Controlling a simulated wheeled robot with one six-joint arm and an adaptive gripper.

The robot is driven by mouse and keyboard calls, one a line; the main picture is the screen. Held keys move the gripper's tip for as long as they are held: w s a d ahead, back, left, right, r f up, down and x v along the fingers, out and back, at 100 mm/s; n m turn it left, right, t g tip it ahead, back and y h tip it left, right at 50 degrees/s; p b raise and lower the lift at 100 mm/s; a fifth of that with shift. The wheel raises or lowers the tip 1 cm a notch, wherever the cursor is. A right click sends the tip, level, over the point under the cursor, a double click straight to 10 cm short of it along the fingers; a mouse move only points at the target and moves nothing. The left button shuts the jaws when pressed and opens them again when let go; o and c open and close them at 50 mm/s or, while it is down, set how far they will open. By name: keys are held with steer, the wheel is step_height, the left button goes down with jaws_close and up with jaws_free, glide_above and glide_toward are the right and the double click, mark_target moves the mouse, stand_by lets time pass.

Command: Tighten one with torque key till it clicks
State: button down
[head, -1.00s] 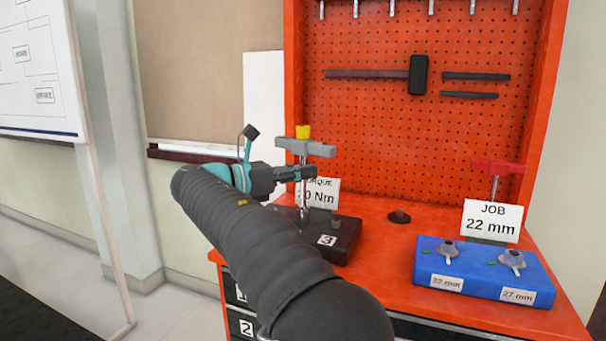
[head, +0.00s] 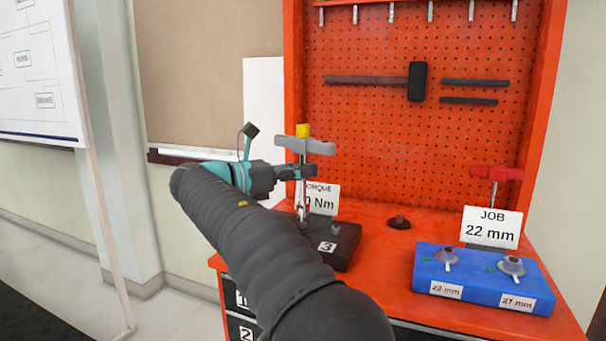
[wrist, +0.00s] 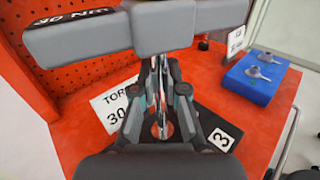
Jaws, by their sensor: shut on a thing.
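My gripper (head: 302,172) is shut on the steel shaft of the torque key, just below its grey T-handle (head: 320,147) with a yellow cap. The key is upright over the black block (head: 345,258) labelled 3. I cannot tell whether its lower end is seated in the block or just above it. A blue block (head: 485,290) holds two flanged bolt-like parts over labels 22 mm and 27 mm. The JOB sign (head: 492,228) reads 22 mm.
A torque sign (head: 322,198) stands behind the black block, partly hidden by the key. A red T-handled key (head: 496,173) stands behind the JOB sign. A small dark part (head: 399,222) lies on the red bench (head: 375,275). Bench between the two blocks is mostly free.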

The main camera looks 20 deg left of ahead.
steer(key=shift+r, duration=1.5)
